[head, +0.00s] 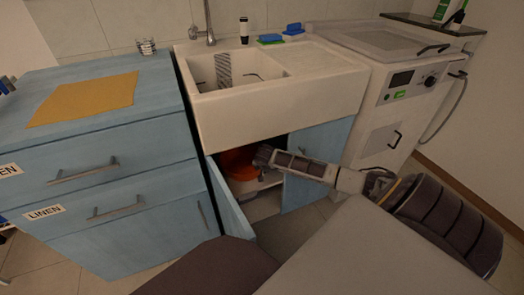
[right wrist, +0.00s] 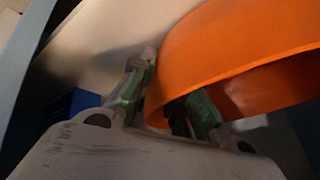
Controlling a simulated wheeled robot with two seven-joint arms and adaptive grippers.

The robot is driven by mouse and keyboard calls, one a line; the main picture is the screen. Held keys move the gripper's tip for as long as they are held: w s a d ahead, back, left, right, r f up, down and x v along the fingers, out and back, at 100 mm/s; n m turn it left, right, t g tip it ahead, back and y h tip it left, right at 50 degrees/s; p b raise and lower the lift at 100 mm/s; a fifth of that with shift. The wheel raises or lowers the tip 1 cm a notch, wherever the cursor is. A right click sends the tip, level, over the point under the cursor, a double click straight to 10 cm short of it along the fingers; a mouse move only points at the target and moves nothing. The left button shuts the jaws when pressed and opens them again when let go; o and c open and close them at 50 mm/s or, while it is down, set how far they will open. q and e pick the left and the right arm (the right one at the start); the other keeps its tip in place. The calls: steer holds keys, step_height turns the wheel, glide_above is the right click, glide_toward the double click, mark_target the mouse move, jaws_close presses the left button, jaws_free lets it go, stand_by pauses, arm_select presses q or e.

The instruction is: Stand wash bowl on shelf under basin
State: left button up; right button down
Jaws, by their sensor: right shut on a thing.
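The orange wash bowl (head: 237,163) is inside the open cabinet under the white basin (head: 285,113). My right gripper (head: 264,156) reaches into the cabinet opening and is shut on the bowl's rim. In the right wrist view the bowl (right wrist: 235,45) fills the upper right and looks tilted, with its wall between the fingers of my gripper (right wrist: 165,100). A pale shelf (head: 265,182) shows low in the cabinet, below the bowl. I cannot tell whether the bowl touches it. My left gripper is not in view.
The left cabinet door (head: 229,203) stands open towards me; the right door (head: 318,165) is beside my forearm. Blue drawers (head: 100,165) stand left, and a white appliance (head: 395,105) stands right. A blue thing (right wrist: 85,101) lies near the gripper in the wrist view.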

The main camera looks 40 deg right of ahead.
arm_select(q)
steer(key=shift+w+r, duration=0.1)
arm_select(e)
steer(key=shift+f, duration=0.1)
steer(key=c, duration=1.4)
jaws_free()
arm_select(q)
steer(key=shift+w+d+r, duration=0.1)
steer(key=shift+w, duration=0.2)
arm_select(e)
steer(key=shift+o, duration=0.2)
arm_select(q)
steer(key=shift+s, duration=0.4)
